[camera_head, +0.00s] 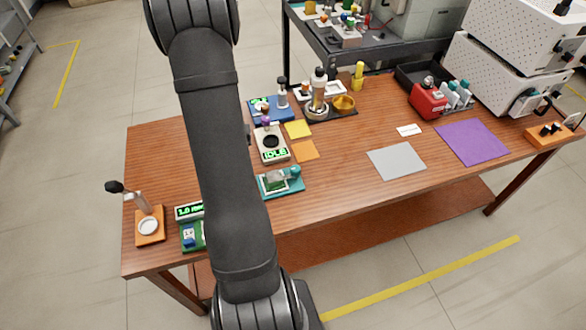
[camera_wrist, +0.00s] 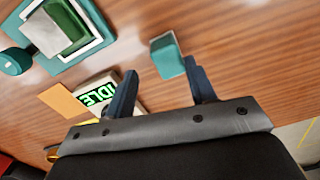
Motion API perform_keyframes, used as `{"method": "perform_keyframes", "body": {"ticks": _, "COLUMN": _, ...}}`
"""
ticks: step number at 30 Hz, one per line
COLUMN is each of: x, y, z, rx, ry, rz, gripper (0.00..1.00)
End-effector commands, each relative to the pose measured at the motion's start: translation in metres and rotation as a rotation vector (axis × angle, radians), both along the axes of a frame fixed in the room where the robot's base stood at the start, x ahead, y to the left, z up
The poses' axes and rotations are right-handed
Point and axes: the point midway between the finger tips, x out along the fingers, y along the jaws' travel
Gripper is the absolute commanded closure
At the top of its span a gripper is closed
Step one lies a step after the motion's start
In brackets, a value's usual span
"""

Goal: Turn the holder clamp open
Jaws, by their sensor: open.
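The teal holder (camera_head: 268,190) sits near the table's front middle in the head view, partly behind my arm. It has a pale plate with a green block on it and a round teal knob (camera_head: 295,171). In the wrist view the holder (camera_wrist: 92,48) is at upper left, with its knob (camera_wrist: 14,62) at the left edge. My gripper (camera_wrist: 161,66) is open, to the right of the holder in that view. A small teal block (camera_wrist: 167,54) shows just beyond its fingertips; whether they touch is unclear. My gripper is hidden in the head view.
A pale box reading IDLE (camera_head: 271,144) stands behind the holder, beside an orange sheet (camera_head: 305,151). A display box (camera_head: 189,211) and an orange stand (camera_head: 150,238) are at left. The table (camera_head: 340,190) is bare to the holder's right, up to a grey mat (camera_head: 397,161).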

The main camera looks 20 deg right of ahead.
Motion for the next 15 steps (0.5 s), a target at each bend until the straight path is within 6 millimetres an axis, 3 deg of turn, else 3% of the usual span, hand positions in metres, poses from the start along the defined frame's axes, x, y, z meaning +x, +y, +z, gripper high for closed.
{"method": "perform_keyframes", "body": {"ticks": 3, "x": -0.01, "y": -0.049, "z": 0.044, "rx": -0.006, "ry": -0.011, "rz": -0.292, "gripper": 0.49}}
{"method": "perform_keyframes", "body": {"ticks": 9, "x": -0.049, "y": -0.122, "z": 0.115, "rx": -0.015, "ry": -0.007, "rz": -0.833, "gripper": 0.49}}
{"method": "perform_keyframes", "body": {"ticks": 15, "x": -0.082, "y": -0.157, "z": 0.153, "rx": -0.022, "ry": -0.002, "rz": -1.161, "gripper": 0.49}}
